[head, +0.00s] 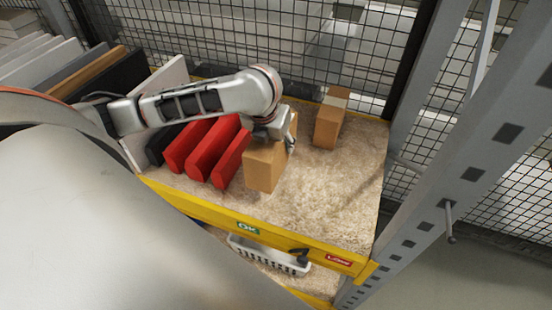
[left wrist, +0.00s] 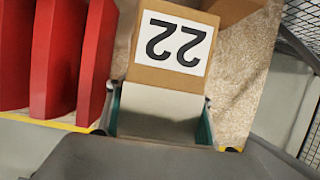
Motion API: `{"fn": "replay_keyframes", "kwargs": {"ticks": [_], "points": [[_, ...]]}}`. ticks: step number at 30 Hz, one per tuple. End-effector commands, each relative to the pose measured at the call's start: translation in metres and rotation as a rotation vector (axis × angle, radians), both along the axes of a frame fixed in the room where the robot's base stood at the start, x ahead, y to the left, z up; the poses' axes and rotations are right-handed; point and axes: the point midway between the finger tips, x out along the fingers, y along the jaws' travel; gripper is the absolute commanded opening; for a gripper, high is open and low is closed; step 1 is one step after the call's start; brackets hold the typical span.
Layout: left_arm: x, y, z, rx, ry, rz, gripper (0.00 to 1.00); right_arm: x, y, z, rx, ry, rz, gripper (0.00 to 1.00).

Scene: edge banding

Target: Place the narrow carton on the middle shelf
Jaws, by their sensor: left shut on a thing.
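The narrow carton (head: 262,168) is a brown upright box near the front of a beige-topped shelf (head: 335,205) with a yellow front edge. In the left wrist view, the left gripper (left wrist: 160,108) has a finger on each side of the carton (left wrist: 172,75), which bears a white label reading 22. I cannot tell whether its base touches the shelf or hangs just above. My right gripper is not in view.
Red upright pieces (head: 210,150) stand close left of the carton. A second brown carton (head: 330,122) stands behind to the right. The shelf's right part is clear. A white basket (head: 268,255) sits on the level below. Wire mesh (head: 300,45) closes the back; a grey post (head: 455,160) stands right.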

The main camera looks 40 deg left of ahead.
Motion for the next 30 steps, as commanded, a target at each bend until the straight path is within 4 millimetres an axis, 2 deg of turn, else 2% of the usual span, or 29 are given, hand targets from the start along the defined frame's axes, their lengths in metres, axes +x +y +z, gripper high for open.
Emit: {"fn": "replay_keyframes", "kwargs": {"ticks": [3,10,17,28,29,30], "points": [[0.0,-0.001,-0.02,-0.001,0.001,0.0,0.18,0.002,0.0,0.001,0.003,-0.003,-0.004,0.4],[0.0,0.0,-0.039,-0.001,0.0,0.0,0.18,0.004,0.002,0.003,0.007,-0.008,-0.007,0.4],[0.0,0.0,-0.067,-0.002,0.0,0.001,0.18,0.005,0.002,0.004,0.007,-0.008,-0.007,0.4],[0.001,0.0,-0.071,0.0,-0.003,0.0,0.18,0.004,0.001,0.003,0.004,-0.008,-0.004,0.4],[0.0,0.0,-0.072,0.0,-0.001,0.0,0.57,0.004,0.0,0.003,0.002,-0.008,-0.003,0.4],[0.0,0.0,-0.072,0.0,-0.001,0.0,0.67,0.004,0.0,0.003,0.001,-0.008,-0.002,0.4]]}}
